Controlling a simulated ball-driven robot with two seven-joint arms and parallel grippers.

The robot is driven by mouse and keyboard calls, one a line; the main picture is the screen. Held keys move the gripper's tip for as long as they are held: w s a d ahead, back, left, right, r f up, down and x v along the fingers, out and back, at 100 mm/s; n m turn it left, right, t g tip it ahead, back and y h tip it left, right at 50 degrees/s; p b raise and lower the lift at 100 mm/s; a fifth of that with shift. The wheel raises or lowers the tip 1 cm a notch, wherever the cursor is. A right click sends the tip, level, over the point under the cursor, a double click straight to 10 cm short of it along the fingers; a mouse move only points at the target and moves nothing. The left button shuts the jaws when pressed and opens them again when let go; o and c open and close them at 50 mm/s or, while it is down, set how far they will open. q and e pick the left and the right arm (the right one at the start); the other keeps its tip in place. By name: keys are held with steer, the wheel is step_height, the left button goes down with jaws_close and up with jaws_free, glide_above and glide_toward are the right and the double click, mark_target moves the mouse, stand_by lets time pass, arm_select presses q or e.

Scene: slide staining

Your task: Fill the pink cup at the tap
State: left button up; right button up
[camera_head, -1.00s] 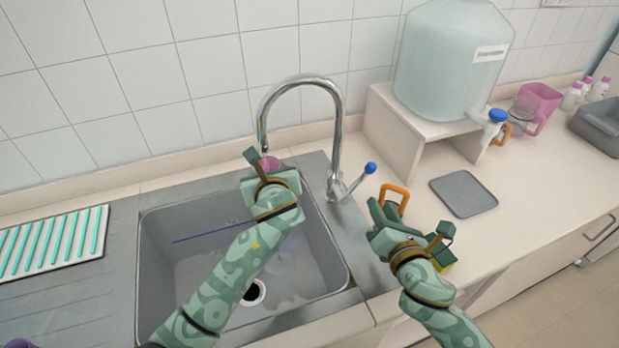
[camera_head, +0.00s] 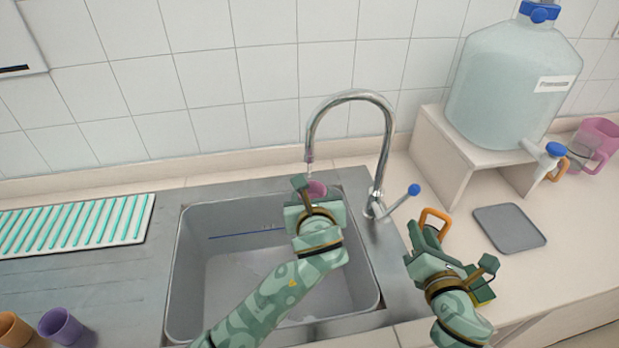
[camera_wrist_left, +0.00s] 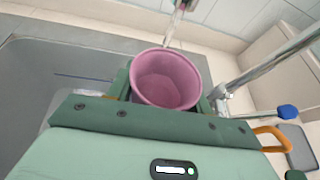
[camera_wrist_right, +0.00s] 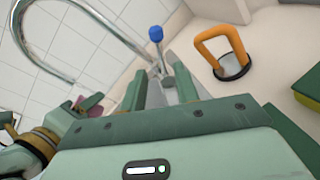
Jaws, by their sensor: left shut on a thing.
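The pink cup (camera_wrist_left: 167,82) is held upright by my left gripper (camera_head: 306,188). In the head view the cup (camera_head: 316,189) shows just below the spout of the tap (camera_head: 388,140), over the sink's back edge. A thin clear stream appears to fall from the spout towards the cup's far rim in the left wrist view; I cannot tell whether it enters. The water level inside is unclear. My right gripper (camera_wrist_right: 160,92) is open and empty, with the blue-tipped tap lever (camera_wrist_right: 157,36) beyond its fingers. The lever (camera_head: 413,190) also shows in the head view.
The grey sink (camera_head: 190,270) lies below my left arm. An orange handle (camera_head: 436,213) stands close by my right gripper. A grey mat (camera_head: 510,228), a large water jug (camera_head: 510,85) and its stand (camera_head: 440,150) are at right. Purple (camera_head: 60,326) and orange cups (camera_head: 14,330) stand at lower left.

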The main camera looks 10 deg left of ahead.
mark_target(397, 203)
jaws_close()
steer(key=w+d+n+y, duration=0.2)
steer(key=d+n+y, duration=0.4)
steer(key=n, duration=1.5)
steer(key=w+a+h, duration=0.1)
steer(key=w+a, duration=0.3)
steer(key=w, duration=0.4)
steer(key=shift+w+a+f, duration=0.15)
steer(key=shift+w+f, duration=0.05)
steer(key=shift+f, duration=0.05)
